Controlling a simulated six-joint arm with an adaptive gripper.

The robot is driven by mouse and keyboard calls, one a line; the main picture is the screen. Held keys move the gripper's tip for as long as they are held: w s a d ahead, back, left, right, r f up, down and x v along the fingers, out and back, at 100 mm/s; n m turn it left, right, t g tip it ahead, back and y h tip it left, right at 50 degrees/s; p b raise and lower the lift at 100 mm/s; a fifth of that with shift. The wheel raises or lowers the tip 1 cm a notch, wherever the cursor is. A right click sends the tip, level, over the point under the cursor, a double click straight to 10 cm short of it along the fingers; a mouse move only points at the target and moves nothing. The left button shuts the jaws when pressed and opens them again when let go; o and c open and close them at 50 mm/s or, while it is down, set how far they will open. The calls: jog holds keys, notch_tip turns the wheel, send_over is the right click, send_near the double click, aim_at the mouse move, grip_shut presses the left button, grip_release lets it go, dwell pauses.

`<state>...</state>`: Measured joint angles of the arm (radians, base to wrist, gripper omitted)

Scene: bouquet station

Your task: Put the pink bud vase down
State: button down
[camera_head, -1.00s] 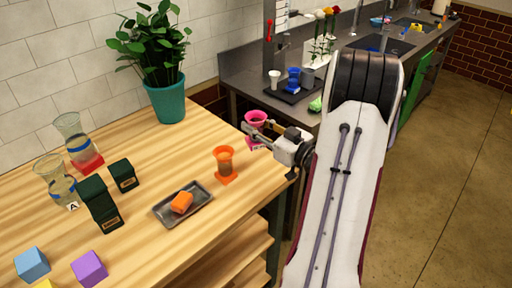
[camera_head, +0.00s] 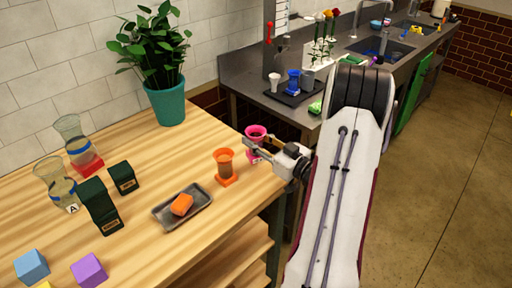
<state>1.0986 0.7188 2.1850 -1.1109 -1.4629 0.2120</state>
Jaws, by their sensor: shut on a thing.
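The pink bud vase (camera_head: 256,131) is at the back right corner of the wooden table, upright as far as I can see. My gripper (camera_head: 257,146) is shut on it from the right, with the fingers crossing its middle and hiding part of it. The vase's pink base shows below the fingers, close to the tabletop. I cannot tell whether it touches the wood. An orange bud vase (camera_head: 225,162) stands upright on the table, a little left of and nearer than the pink one.
A metal tray (camera_head: 201,213) with an orange block (camera_head: 182,205) lies left of my arm. A potted plant (camera_head: 166,100) stands at the back. Dark green boxes (camera_head: 99,205), glass vases (camera_head: 77,145) and coloured cubes (camera_head: 89,270) fill the left. Bare wood lies between plant and orange vase.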

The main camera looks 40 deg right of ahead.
jog(key=shift+f, duration=1.5)
jog(key=shift+f, duration=0.1)
jog(key=c, duration=1.6)
grip_release()
jog(key=shift+f, duration=0.1)
jog(key=shift+o, duration=0.2)
jog(key=shift+r, duration=0.2)
jog(key=shift+s, duration=6)
